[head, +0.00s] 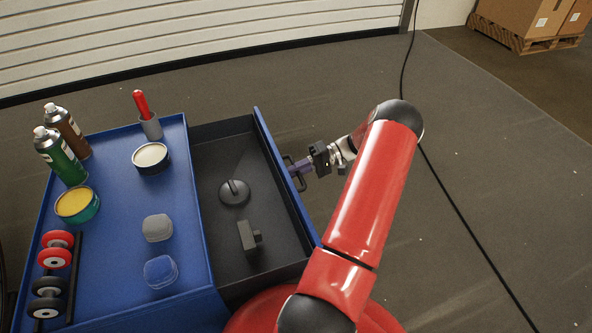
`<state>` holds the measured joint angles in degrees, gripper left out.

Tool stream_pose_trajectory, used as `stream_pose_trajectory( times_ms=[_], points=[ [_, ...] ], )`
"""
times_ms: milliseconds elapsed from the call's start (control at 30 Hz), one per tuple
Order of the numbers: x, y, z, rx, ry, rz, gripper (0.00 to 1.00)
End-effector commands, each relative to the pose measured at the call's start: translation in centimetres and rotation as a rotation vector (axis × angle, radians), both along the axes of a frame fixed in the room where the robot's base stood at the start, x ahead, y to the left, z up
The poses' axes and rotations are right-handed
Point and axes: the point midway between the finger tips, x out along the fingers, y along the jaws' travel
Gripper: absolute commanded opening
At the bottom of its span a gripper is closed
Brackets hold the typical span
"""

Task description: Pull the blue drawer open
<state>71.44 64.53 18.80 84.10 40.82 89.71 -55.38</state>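The blue drawer (281,180) is pulled out to the right from under the blue cabinet top (186,232). Its dark inside shows, holding a round black object with a raised grip (234,193) and a dark grey block-like part (248,237). A handle (297,172) sits on the outer face of the drawer's front panel. My gripper (304,168) is at this handle, reaching in from the right. Its fingers are small and partly overlap the handle, so I cannot tell whether they are closed on it.
On the cabinet top are two spray cans (62,157), a red-handled tool in a grey cup (149,124), round tins (150,157), grey and blue lumps (158,228) and a rack of wheels (55,257). A black cable (455,205) crosses the open floor. Boxes (532,18) stand far right.

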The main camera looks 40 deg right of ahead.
Motion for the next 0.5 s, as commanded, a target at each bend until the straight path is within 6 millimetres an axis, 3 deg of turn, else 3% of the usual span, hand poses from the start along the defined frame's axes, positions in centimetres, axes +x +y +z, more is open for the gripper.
stream_pose_trajectory(
  times_ms=[33,167,500],
  points=[
    [-0.01,-0.01,-0.10,-0.001,0.001,-0.001,0.14],
    [-0.01,0.01,-0.08,-0.001,0.001,0.000,0.30],
    [-0.17,-0.49,0.08,-0.001,-0.001,-0.002,0.30]
  ],
)
